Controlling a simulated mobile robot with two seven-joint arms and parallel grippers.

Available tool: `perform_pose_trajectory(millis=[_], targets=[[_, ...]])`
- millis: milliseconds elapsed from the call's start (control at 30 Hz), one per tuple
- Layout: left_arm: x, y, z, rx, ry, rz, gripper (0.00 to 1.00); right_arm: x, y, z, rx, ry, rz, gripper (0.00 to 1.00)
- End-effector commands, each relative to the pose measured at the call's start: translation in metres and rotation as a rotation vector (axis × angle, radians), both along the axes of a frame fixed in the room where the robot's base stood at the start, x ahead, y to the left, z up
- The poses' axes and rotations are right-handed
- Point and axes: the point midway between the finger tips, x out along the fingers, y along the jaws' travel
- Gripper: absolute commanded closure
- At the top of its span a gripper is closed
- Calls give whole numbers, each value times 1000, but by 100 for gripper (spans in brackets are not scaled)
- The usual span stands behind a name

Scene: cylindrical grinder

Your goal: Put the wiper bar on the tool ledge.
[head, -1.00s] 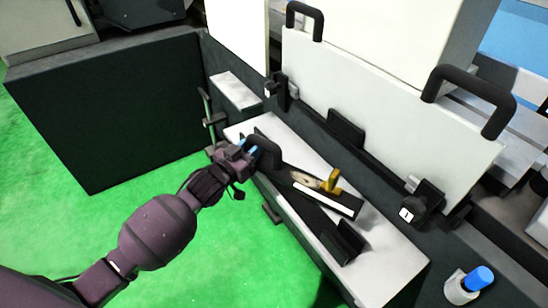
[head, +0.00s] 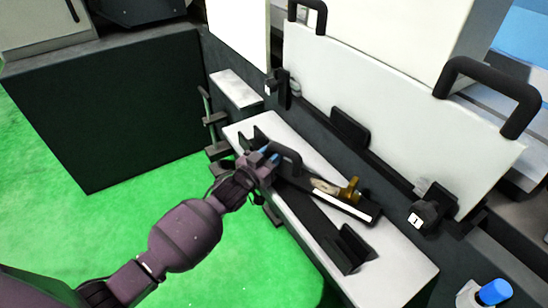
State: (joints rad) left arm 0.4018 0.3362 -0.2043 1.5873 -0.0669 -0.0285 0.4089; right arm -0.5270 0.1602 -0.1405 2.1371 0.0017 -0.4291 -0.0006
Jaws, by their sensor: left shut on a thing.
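The wiper bar (head: 362,209) is a long black bar with a pale strip along its edge, a yellow-brown piece on top and a black looped handle at its left end. My left gripper (head: 270,157) is shut on the handle end. The bar lies across the view above the tool ledge (head: 395,270), a pale shelf along the machine front. I cannot tell whether the bar touches the ledge. Black upright brackets stand on the ledge, one at the near right end (head: 352,246) and one at the far left, partly behind my gripper. My right gripper is out of view.
A pale panel (head: 385,110) with two black handles rises behind the ledge, with black latches (head: 433,206) at its lower edge. A blue-capped item (head: 495,291) stands at lower right. A dark cabinet (head: 120,110) is at left. Green floor (head: 110,235) is clear.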

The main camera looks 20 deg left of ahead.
Motion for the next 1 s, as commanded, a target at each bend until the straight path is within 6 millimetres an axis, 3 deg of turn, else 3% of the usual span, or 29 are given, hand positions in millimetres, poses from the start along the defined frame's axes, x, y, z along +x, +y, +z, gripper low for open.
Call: perform_pose_trajectory(millis=[67, 500, 533, 667, 1000], targets=[[2, -2, -10, -7, 1, -1, 100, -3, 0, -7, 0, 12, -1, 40], [4, -3, -11, -5, -5, -1, 100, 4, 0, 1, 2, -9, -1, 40], [3, -2, -12, -1, -2, 0, 70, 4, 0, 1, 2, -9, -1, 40], [3, -2, -12, -1, -2, 0, 50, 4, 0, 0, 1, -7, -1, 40], [3, -2, -9, 0, -3, 0, 48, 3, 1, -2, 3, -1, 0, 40]])
